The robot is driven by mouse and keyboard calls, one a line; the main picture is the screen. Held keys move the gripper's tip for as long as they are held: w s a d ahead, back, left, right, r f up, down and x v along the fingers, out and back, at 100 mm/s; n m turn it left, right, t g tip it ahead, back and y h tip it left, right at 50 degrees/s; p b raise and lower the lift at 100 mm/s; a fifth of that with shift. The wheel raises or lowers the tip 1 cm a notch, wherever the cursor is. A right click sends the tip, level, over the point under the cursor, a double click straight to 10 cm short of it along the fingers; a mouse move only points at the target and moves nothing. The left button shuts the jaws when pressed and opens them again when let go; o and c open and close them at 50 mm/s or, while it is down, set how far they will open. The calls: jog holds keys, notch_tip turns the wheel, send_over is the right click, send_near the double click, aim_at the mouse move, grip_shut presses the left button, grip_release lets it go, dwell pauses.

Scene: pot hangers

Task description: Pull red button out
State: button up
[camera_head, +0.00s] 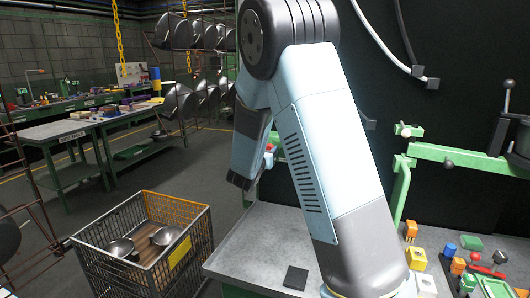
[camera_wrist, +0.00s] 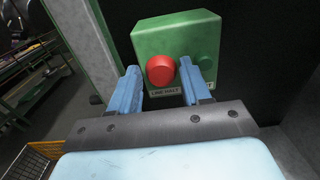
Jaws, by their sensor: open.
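The red button (camera_wrist: 160,70) is a round knob on the front of a green box (camera_wrist: 205,33) with a "LINE HALT" label (camera_wrist: 165,92) below it, seen in the wrist view. My gripper (camera_wrist: 165,82) is open, with one blue finger to the left of the button and the other to its right. The fingers appear apart from the button; their exact depth relative to it is hard to tell. In the head view my arm hides most of the box, and only a small bit of red shows beside the arm (camera_head: 269,148).
A grey worktable (camera_head: 255,255) lies under my arm, with a dark square pad (camera_head: 296,278) and several coloured parts at the right. A wire crate (camera_head: 205,240) holding metal bowls stands on the floor at left. A green clamp arm (camera_head: 450,155) extends at right.

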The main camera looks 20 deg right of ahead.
grip_shut()
jog(key=shift+a, duration=0.1)
jog(key=shift+s, duration=0.1)
jog(key=shift+s+a, duration=0.5)
jog(key=shift+s, duration=0.05)
grip_release()
jog(key=shift+s, duration=0.15)
